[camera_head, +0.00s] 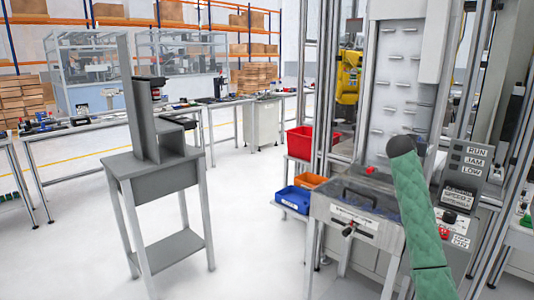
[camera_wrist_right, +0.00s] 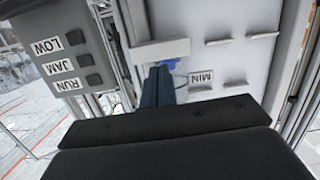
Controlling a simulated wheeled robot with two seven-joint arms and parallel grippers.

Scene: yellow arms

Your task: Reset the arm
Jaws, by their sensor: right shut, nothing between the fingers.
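My right arm, in a green padded sleeve (camera_head: 416,205), rises from the bottom right of the head view and ends in a dark rounded part; its fingers are hidden there. In the right wrist view my right gripper (camera_wrist_right: 157,86) shows two dark blue fingers pressed together, with nothing between them. They point at a light grey panel with small ledges (camera_wrist_right: 233,85) and a MIN label. A small blue patch shows near the fingertips; I cannot tell what it is. My left arm and gripper are not in view.
A button panel (camera_head: 466,175) marked RUN, JAM and LOW stands right of my arm. A grey machine box (camera_head: 355,212) is left of it, with red (camera_head: 300,141), orange (camera_head: 310,180) and blue (camera_head: 293,198) bins beyond. A grey stand (camera_head: 152,180) stands left; floor between is clear.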

